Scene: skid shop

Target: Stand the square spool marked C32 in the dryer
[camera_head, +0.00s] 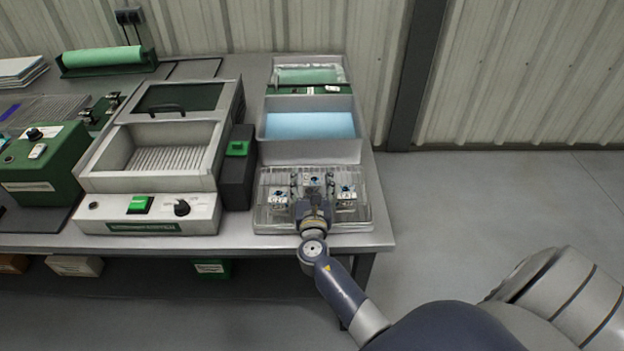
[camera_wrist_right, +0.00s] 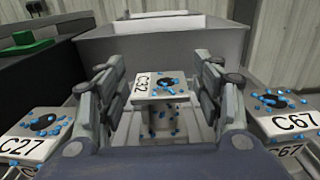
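The square spool marked C32 (camera_wrist_right: 160,88) stands upright, pale with blue drops and a dark centre hole, in the middle of the right wrist view. In the head view its top (camera_head: 314,181) shows at the clear tray (camera_head: 348,226). My right gripper (camera_head: 313,188) is open, with a finger on each side of C32 and gaps between; its fingers also show in the wrist view (camera_wrist_right: 160,75). Spools C27 (camera_wrist_right: 38,133) and C67 (camera_wrist_right: 286,113) stand to either side. The grey box with a ribbed floor and raised lid (camera_head: 165,159) looks like the dryer. My left gripper is out of view.
A grey bin with blue liquid (camera_head: 310,125) stands behind the tray, with another bin holding green (camera_head: 306,76) behind it. A dark box with a green top (camera_head: 237,165) stands between dryer and tray. A green machine (camera_head: 45,165) is at left.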

